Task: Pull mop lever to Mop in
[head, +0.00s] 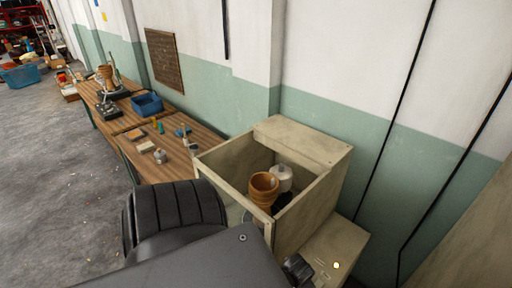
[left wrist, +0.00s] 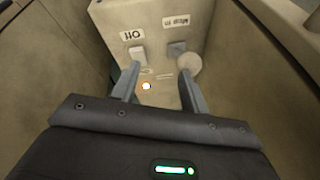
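The control panel (left wrist: 160,90) fills the upper middle of the left wrist view, with its lettering upside down. An upside-down label that seems to read "Mop in" (left wrist: 177,21) has a grey lever (left wrist: 177,47) beside it. A second, shorter label (left wrist: 132,35) has a pale switch (left wrist: 138,55) beside it. My left gripper (left wrist: 159,80) is open in front of the panel, its fingers apart with nothing visible between them. In the head view, my left gripper (head: 298,270) is at the left edge of the panel (head: 330,250). Contact with the lever cannot be told. My right gripper is not in view.
A glowing light (left wrist: 147,86) is on the panel. The open beige cabinet (head: 230,160) holds a clay pot (head: 264,186) and a white container (head: 283,177). A wooden workbench (head: 165,165) with tools stands left. The wall (head: 400,160) is close on the right.

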